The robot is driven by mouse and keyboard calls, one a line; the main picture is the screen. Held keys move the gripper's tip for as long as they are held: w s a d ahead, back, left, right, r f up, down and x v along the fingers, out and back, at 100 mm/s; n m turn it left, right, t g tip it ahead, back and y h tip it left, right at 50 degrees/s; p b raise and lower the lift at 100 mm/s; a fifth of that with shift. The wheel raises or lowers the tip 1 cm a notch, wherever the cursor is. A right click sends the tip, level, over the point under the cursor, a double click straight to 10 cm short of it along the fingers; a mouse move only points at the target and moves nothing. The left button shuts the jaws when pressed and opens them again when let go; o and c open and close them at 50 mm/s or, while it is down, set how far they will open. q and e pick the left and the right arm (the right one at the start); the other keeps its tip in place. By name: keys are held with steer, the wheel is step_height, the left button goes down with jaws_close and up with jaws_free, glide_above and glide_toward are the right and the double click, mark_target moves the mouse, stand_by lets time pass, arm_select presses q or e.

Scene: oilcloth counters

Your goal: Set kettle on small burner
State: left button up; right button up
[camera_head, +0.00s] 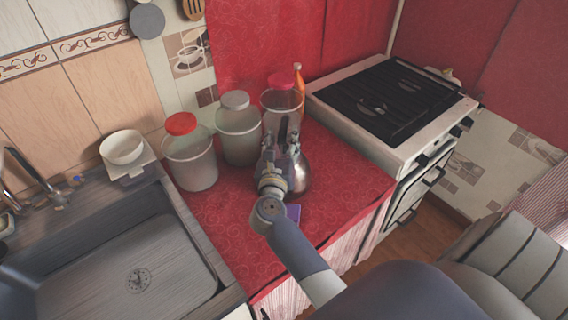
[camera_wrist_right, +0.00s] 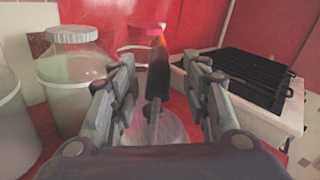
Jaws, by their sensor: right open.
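The kettle (camera_head: 299,178) is a shiny metal one with a dark upright handle. It stands on the red oilcloth counter (camera_head: 345,195), partly hidden behind my right gripper (camera_head: 280,142). In the right wrist view, its dark handle (camera_wrist_right: 157,75) rises between the two open fingers of the right gripper (camera_wrist_right: 160,85), and its metal body (camera_wrist_right: 160,128) shows below. I cannot tell whether the fingers touch the handle. The stove (camera_head: 395,100) with a black grate top stands to the right of the counter; its small burner is not clearly distinguishable. My left gripper is not in view.
Jars with a red lid (camera_head: 190,155), a grey lid (camera_head: 238,130) and a red lid (camera_head: 283,100) stand behind and left of the kettle. An orange bottle (camera_head: 299,80) stands at the back. A sink (camera_head: 130,270) is at left. The stove top looks mostly clear.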

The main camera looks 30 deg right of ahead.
mark_target(284, 126)
steer(key=shift+w+d+r, duration=0.15)
steer(key=shift+w+d, duration=0.15)
steer(key=shift+w, duration=0.05)
steer(key=p+x, duration=0.1)
steer(key=x, duration=0.2)
steer(key=shift+w+p, duration=0.1)
steer(key=shift+p, duration=0.3)
steer(key=shift+w+d, duration=0.35)
steer(key=shift+w, duration=0.05)
jaws_close()
